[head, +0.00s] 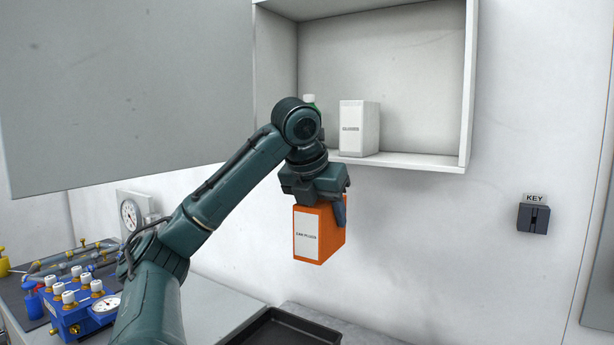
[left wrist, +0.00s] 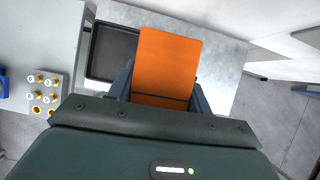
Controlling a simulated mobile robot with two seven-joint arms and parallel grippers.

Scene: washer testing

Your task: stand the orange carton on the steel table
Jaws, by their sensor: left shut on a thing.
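The orange carton (head: 329,235) has a white label and hangs upright in the air below my left gripper (head: 321,200). The left gripper is shut on its upper part, and a finger shows on the carton's right side. In the left wrist view the carton (left wrist: 168,65) sits between the two fingers (left wrist: 163,95). A grey table surface (head: 240,285) lies below, with a dark tray on it; I cannot tell for sure that it is the steel table. My right gripper is not in view.
An open wall cabinet (head: 468,90) holds a white carton (head: 358,130) and a partly hidden green bottle (head: 311,101). Its grey door (head: 120,90) is swung open at left. A black tray (head: 285,330) lies below the carton. A blue valve manifold (head: 75,315) stands at lower left.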

